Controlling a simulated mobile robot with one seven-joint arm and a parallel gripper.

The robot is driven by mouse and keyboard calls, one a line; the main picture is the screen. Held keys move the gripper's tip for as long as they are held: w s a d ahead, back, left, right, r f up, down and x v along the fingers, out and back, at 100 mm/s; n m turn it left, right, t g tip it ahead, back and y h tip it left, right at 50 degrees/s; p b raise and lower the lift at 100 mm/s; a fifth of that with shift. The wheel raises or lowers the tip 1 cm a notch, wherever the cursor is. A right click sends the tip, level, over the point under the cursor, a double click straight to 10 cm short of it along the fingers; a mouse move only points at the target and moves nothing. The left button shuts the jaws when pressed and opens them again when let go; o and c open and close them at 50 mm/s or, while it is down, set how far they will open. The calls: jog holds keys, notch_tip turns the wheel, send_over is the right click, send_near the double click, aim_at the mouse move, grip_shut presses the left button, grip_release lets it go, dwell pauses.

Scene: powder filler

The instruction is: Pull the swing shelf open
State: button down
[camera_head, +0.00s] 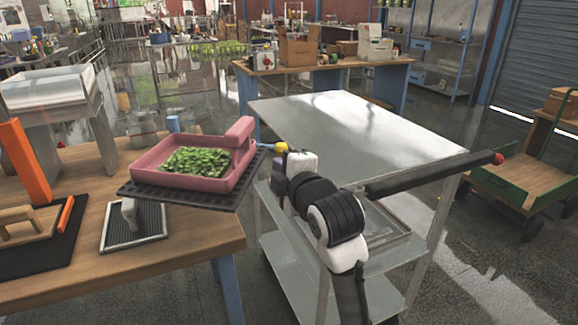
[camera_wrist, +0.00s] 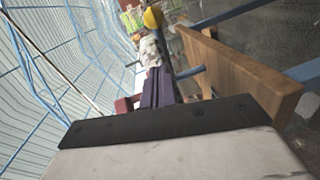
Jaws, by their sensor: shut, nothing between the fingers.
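A pink tray (camera_head: 187,172) holding green leaves sits on a dark ribbed plate (camera_head: 222,196) at the right corner of the wooden workbench. A short blue rod (camera_head: 264,146) with a yellow knob (camera_head: 281,147) sticks out to the right of the tray. I cannot tell exactly which of these parts is the swing shelf. My gripper (camera_head: 277,162) is beside the knob, and its dark purple fingers are shut and empty. In the wrist view the fingers (camera_wrist: 158,84) point towards the yellow knob (camera_wrist: 152,17). Whether they touch the knob or rod is unclear.
The workbench (camera_head: 185,240) carries an orange block (camera_head: 24,160) and a small ribbed tray (camera_head: 152,222). A metal cart (camera_head: 345,125) stands close right of my gripper. A wooden edge (camera_wrist: 240,70) runs right of the fingers in the wrist view. A green trolley (camera_head: 505,188) stands farther right.

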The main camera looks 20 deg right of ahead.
aim_at(277, 150)
jog(key=w+p, duration=0.1)
jog(key=w, duration=0.3)
jog(key=shift+a+f, duration=0.1)
jog(key=shift+f, duration=0.05)
jog(key=shift+w+d+f+p, duration=0.3)
jog(key=shift+w+d, duration=0.4)
jog(key=shift+w, duration=0.2)
jog(key=shift+w+d+f+p, duration=0.3)
jog(key=shift+w+d, duration=0.4)
jog(key=shift+w, duration=0.15)
jog(key=shift+w+d+f+y+b, duration=0.1)
jog(key=shift+w+d+y+b, duration=0.2)
jog(key=shift+w+b, duration=0.15)
jog(key=w+d+n+y+b, duration=0.1)
jog(key=w+d+b, duration=0.1)
jog(key=w+d, duration=0.2)
jog(key=shift+w+n+y, duration=0.3)
jog(key=shift+w, duration=0.7)
jog(key=shift+s+a, duration=0.1)
jog(key=shift+a, duration=0.05)
